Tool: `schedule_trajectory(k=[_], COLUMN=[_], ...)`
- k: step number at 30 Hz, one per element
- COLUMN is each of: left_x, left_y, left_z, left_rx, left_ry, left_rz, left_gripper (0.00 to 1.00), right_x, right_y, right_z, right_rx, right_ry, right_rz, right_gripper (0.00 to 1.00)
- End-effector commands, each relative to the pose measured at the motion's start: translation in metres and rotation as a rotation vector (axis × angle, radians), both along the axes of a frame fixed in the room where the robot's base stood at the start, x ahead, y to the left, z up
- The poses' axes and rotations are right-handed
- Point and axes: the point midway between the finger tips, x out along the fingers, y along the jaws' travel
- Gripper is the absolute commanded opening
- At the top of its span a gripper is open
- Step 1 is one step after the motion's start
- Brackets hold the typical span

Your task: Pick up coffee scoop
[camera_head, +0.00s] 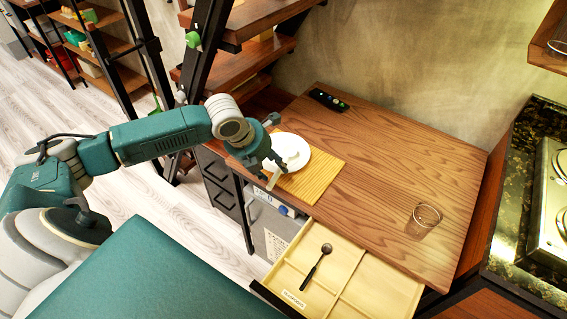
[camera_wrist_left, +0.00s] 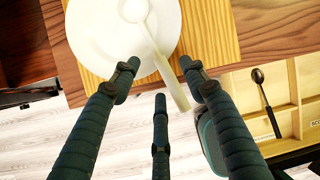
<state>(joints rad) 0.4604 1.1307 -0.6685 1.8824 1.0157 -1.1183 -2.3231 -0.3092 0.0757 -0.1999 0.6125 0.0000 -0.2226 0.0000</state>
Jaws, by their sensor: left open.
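A pale spoon-shaped scoop (camera_wrist_left: 150,38) lies on a white plate (camera_head: 297,144), its handle sticking out past the plate's rim. In the wrist view the handle's end reaches between the fingers of my left gripper (camera_wrist_left: 158,85). The gripper (camera_head: 268,165) is open and empty, at the plate's near left edge. Its fingers hide part of the plate and handle in the head view. A dark scoop (camera_head: 317,262) with a round bowl lies in the open drawer; it also shows in the wrist view (camera_wrist_left: 265,98). Which one is the coffee scoop I cannot tell. My right gripper is not in view.
The plate rests on a yellow wooden board (camera_head: 325,176) on a brown table (camera_head: 385,150). A clear glass (camera_head: 425,217) stands at the table's right. A black remote-like object (camera_head: 328,100) lies at the back. The open drawer (camera_head: 342,270) has dividers and a label.

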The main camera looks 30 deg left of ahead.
Motion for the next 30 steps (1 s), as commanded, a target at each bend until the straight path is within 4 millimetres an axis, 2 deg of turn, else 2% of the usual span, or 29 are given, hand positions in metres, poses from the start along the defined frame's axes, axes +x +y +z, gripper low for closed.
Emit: schedule_trajectory(k=[3,6,14,17,21,30], left_x=[0.006,0.01,0.011,0.011,0.011,0.011], left_y=[-0.004,-0.005,-0.005,-0.005,-0.005,-0.004], left_z=[-0.017,-0.026,-0.029,-0.029,-0.029,-0.029], left_rx=[-0.002,-0.001,0.001,0.001,0.001,0.001], left_ry=[0.002,0.0,-0.001,-0.001,0.0,0.0], left_rz=[0.0,0.001,0.0,0.0,-0.001,-0.001], left_gripper=[0.44,0.44,0.44,0.28,0.02,0.02], right_x=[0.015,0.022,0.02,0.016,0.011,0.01], right_y=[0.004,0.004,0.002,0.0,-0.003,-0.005], right_z=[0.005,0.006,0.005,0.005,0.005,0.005], right_rx=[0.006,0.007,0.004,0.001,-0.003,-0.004], right_ry=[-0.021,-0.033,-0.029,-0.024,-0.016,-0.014], right_rz=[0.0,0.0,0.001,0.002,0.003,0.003], right_gripper=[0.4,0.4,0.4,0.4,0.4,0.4])
